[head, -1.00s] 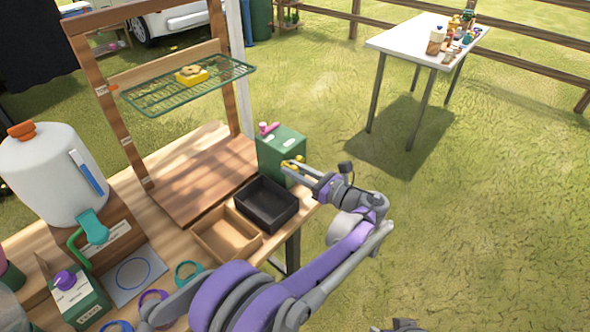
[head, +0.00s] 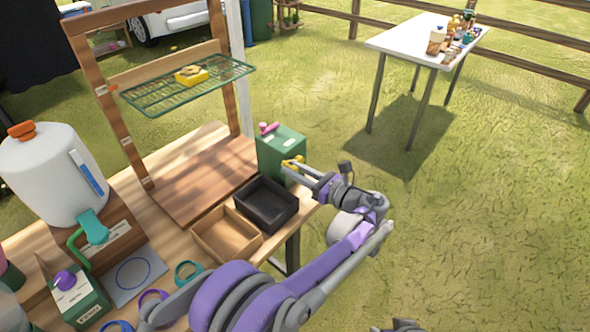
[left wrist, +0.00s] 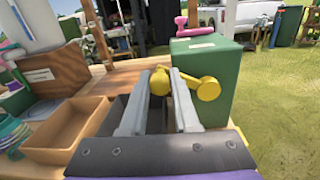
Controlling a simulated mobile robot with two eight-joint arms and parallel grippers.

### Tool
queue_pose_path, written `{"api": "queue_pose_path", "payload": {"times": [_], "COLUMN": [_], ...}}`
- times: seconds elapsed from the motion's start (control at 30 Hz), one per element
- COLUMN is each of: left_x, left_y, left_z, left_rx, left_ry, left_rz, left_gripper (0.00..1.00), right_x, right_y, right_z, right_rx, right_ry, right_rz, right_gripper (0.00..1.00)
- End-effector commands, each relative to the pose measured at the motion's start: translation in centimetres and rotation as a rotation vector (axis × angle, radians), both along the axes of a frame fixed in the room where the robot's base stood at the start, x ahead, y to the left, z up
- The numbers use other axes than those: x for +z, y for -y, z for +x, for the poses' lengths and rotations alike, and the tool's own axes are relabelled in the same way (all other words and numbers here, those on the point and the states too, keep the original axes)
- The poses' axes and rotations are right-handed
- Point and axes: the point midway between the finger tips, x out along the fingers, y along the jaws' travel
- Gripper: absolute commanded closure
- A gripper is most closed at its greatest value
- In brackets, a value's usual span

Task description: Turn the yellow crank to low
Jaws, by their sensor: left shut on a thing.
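The yellow crank (left wrist: 207,89) is on the side of a green box (head: 281,147) at the far right corner of the wooden table. It also shows in the head view (head: 290,162), partly hidden by my gripper. My left gripper (left wrist: 165,76) is shut on the crank's yellow knob (left wrist: 160,81), with one finger on each side of it. In the left wrist view the crank's round hub lies to the right of the fingers. The low mark cannot be made out. My left gripper also shows in the head view (head: 294,166). My right gripper cannot be made out.
A black tray (head: 266,222) and a wooden tray (head: 228,252) sit beside the green box. A pink handle (head: 268,128) is on top of the box. A wire rack (head: 220,80) stands behind. Grass is open right of the table.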

Motion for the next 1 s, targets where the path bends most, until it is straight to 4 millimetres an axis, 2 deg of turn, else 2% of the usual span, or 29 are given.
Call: {"api": "queue_pose_path", "payload": {"times": [0.37,1.0], "left_x": [-0.6,-3.7], "left_y": [-0.2,-0.6], "left_z": [-0.3,-0.9], "left_rx": [0.001,0.002], "left_ry": [0.059,0.412], "left_rz": [-0.043,-0.300], "left_gripper": [1.00,1.00], "right_x": [-0.2,-1.4], "right_y": [0.0,0.0], "right_z": [0.0,-0.1], "right_rx": [0.000,0.000], "right_ry": [-0.001,-0.004], "right_rz": [0.000,0.000], "right_gripper": [0.42,0.42]}}
